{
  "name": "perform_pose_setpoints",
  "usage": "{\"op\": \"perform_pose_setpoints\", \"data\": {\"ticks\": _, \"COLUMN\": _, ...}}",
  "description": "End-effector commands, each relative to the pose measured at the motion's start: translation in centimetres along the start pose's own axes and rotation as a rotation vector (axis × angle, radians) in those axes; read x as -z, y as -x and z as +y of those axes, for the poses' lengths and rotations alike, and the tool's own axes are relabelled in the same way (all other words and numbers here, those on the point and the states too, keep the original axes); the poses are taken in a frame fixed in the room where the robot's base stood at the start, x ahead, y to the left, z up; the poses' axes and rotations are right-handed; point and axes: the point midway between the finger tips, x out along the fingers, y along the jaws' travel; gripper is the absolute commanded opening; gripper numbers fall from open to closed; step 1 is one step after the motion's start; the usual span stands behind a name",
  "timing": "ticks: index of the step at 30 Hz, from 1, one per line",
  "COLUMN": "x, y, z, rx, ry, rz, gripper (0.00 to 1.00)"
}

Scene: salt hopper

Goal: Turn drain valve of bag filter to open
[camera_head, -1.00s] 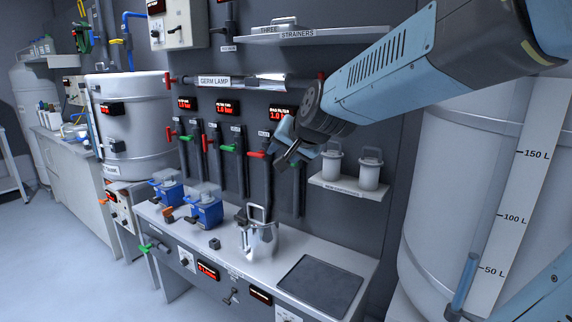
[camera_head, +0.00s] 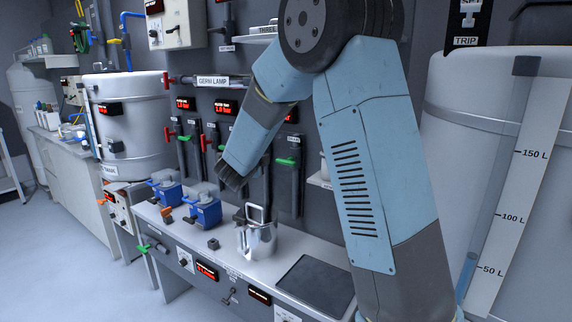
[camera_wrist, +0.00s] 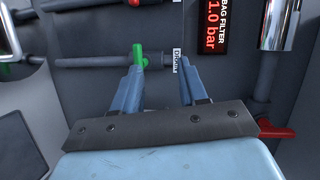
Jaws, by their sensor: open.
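The green drain valve handle (camera_head: 287,162) of the bag filter lies across its dark vertical pipe on the rear wall. The wrist view also shows this green handle (camera_wrist: 138,57), beside the tip of the left finger, with a small white label next to it. My gripper (camera_wrist: 163,63) is open and empty, its two blue fingers apart and pointing at the wall; whether one touches the handle cannot be told. In the head view my arm crosses in front of the pipes, and the fingers cannot be made out. The bag filter display (camera_wrist: 210,30) reads 1.0 bar.
A steel pot (camera_head: 257,238) and blue pumps (camera_head: 205,207) stand on the bench below. Another green handle (camera_head: 221,148) and red handles (camera_head: 204,142) are to the left. A red lever (camera_wrist: 275,130) is close by on the right in the wrist view.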

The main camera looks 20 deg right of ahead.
Motion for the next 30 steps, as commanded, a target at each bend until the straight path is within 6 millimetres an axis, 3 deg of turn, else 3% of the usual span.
{"op": "perform_pose_setpoints", "data": {"ticks": 6, "x": -0.6, "y": -0.6, "z": 4.4, "rx": 0.059, "ry": -0.086, "rz": 0.215, "gripper": 0.43}}
{"op": "perform_pose_setpoints", "data": {"ticks": 12, "x": -0.5, "y": -0.3, "z": 6.3, "rx": 0.102, "ry": -0.119, "rz": 0.325, "gripper": 0.43}}
{"op": "perform_pose_setpoints", "data": {"ticks": 20, "x": 0.2, "y": -1.5, "z": 6.5, "rx": 0.113, "ry": -0.125, "rz": 0.348, "gripper": 0.43}}
{"op": "perform_pose_setpoints", "data": {"ticks": 30, "x": 2.1, "y": -6.9, "z": 6.0, "rx": 0.112, "ry": -0.125, "rz": 0.347, "gripper": 0.43}}
